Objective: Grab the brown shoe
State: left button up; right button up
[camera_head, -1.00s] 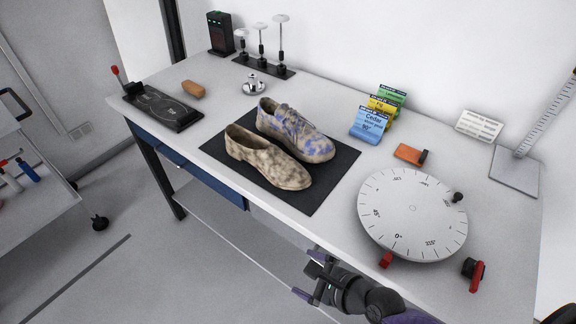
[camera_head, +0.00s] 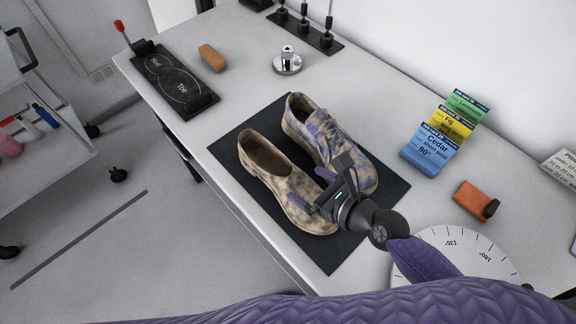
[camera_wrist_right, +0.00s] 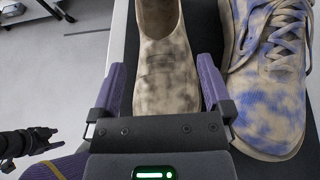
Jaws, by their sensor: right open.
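The brown shoe (camera_head: 282,180) is a mottled tan-brown slip-on lying on a dark mat (camera_head: 328,257), toe toward the front right. A blue-patterned lace-up shoe (camera_head: 318,137) lies beside it on the right. My right gripper (camera_head: 318,190) is open above the brown shoe's toe end. In the right wrist view its fingers (camera_wrist_right: 165,88) stand on either side of the brown shoe (camera_wrist_right: 165,70); the right finger is close to the blue-patterned shoe (camera_wrist_right: 268,85). Contact with the shoe cannot be told. My left gripper is not in the head view; a dark gripper shows at the left of the wrist view (camera_wrist_right: 30,145).
A white dial turntable (camera_head: 455,250) lies right of my gripper. Coloured cards (camera_head: 440,138) and an orange block (camera_head: 472,200) stand behind it. A black foot-outline board (camera_head: 175,83), a brown block (camera_head: 212,57) and a metal knob (camera_head: 287,62) lie farther back. The table's front edge runs near the mat.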

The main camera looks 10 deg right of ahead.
aim_at(288, 172)
jog(key=b+x, duration=0.1)
jog(key=x, duration=0.5)
jog(key=shift+w+a, duration=0.2)
jog(key=shift+a, duration=0.05)
jog(key=shift+r, duration=0.15)
grip_shut()
